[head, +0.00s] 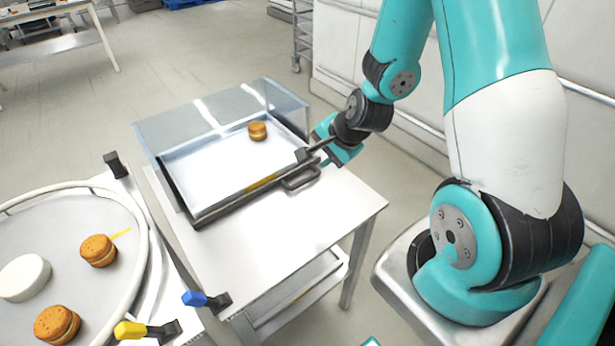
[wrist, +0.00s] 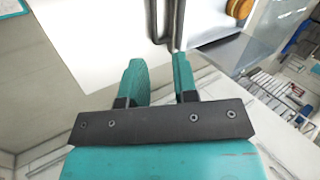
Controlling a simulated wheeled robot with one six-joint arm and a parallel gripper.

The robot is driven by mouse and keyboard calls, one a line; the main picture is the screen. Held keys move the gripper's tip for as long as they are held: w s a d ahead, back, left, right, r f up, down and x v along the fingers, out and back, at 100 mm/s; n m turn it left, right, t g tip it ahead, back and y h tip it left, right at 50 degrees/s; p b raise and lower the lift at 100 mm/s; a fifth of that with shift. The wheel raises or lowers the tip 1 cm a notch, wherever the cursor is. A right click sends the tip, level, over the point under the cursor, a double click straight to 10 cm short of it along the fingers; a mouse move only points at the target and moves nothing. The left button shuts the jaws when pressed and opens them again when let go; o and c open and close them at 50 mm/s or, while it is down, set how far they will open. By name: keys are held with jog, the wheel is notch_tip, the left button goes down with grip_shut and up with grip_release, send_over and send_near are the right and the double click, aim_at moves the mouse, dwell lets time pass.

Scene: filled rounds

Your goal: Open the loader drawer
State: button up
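The loader drawer (head: 225,170) is a shallow pale tray with a dark frame under a clear cover on a small metal table. A grey bar handle (head: 301,180) sticks out from its front edge. One filled round (head: 257,131) lies inside. How far the drawer is out, I cannot tell. My gripper (head: 335,150) is beside the drawer's right front corner, partly hidden by my wrist. In the wrist view, my gripper (wrist: 158,62) has its two teal fingers apart with nothing between them. The dark handle (wrist: 153,22) shows just beyond the fingertips.
A round rimmed table (head: 140,240) at left holds filled rounds (head: 98,250) and a white disc (head: 24,277). Blue (head: 194,298) and yellow (head: 130,330) levers stand near its edge. The small table's top (head: 300,222) in front of the drawer is clear. A wall rail runs behind my arm.

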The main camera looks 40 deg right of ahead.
notch_tip(320, 180, down, 2)
jog(key=d+m, duration=0.2)
jog(key=d, duration=0.1)
jog(key=p, duration=0.3)
send_near(307, 180)
jog(key=shift+h, duration=0.4)
jog(key=x, duration=0.8)
jog(key=shift+w+a+f, duration=0.15)
jog(key=shift+a+f, duration=0.05)
jog(key=shift+a, duration=0.15)
grip_shut()
